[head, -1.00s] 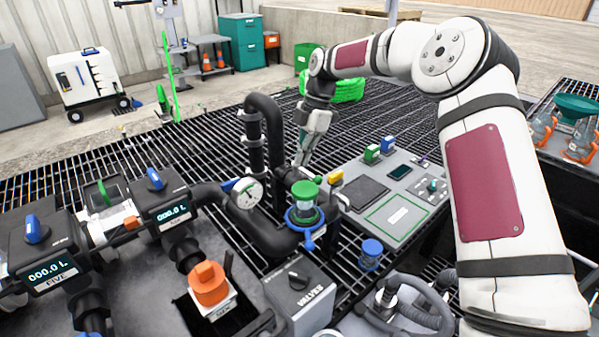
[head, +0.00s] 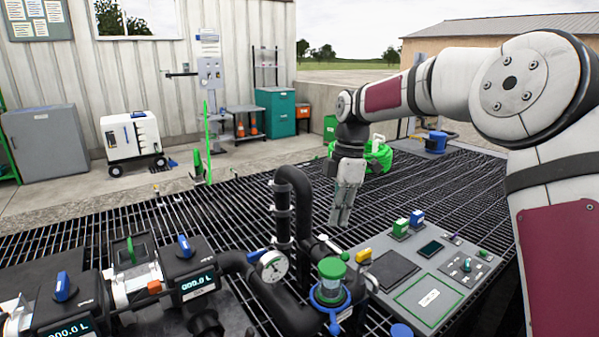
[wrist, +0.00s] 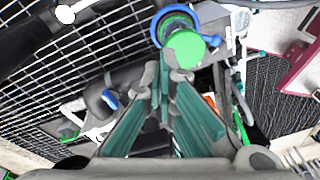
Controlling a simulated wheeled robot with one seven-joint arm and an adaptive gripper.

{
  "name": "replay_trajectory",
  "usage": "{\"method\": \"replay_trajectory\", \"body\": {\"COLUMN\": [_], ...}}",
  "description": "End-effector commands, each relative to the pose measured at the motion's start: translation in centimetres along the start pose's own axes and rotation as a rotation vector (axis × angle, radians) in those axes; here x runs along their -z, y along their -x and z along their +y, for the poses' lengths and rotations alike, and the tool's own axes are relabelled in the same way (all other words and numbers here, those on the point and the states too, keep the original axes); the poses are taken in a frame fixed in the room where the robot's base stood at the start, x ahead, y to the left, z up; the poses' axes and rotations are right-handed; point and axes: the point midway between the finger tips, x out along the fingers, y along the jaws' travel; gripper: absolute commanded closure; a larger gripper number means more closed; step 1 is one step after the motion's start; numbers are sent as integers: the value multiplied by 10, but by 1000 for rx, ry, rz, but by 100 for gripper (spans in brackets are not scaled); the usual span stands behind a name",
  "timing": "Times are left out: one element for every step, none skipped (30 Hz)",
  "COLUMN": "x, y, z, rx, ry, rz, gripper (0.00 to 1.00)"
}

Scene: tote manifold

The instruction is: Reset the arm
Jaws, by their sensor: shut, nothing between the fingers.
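My gripper (head: 340,222) hangs pointing down from my white and maroon arm, above the dark grating behind the pipe manifold. Its fingers are together and hold nothing. In the wrist view my gripper (wrist: 165,75) shows its fingers closed, with the green-capped jar in its blue ring (wrist: 186,45) beyond the tips. In the head view that green-capped jar (head: 331,278) stands in front of and below my gripper, apart from it.
A black upright pipe (head: 300,215) with a pressure gauge (head: 272,266) stands left of my gripper. A grey control panel (head: 430,295) with green and blue blocks lies to the right. A green hose coil (head: 378,155) is behind. Open grating (head: 240,210) lies left of the pipe.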

Motion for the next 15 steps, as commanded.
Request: {"method": "replay_trajectory", "body": {"x": [4,5,6,6,7,8,8,8,8,8,8,7,7,6,6], "y": [13,19,26,31,36,42,46,50,55,58,62,65,67,69,71], "z": [-19,-29,-43,-54,-65,-80,-91,-102,-118,-129,-141,-157,-169,-181,-197], "rx": [-6,-9,-14,-19,-24,-33,-40,-48,-59,-69,-79,-93,-104,-114,-129], "ry": [-59,-99,-154,-195,-238,-294,-338,-382,-442,-487,-532,-593,-640,-687,-750], "rz": [-35,-52,-74,-90,-105,-122,-135,-146,-159,-168,-176,-186,-191,-195,-199], "gripper": [100,100,100,100,100,100,100,100,100,100,100,100,100,100,100]}}
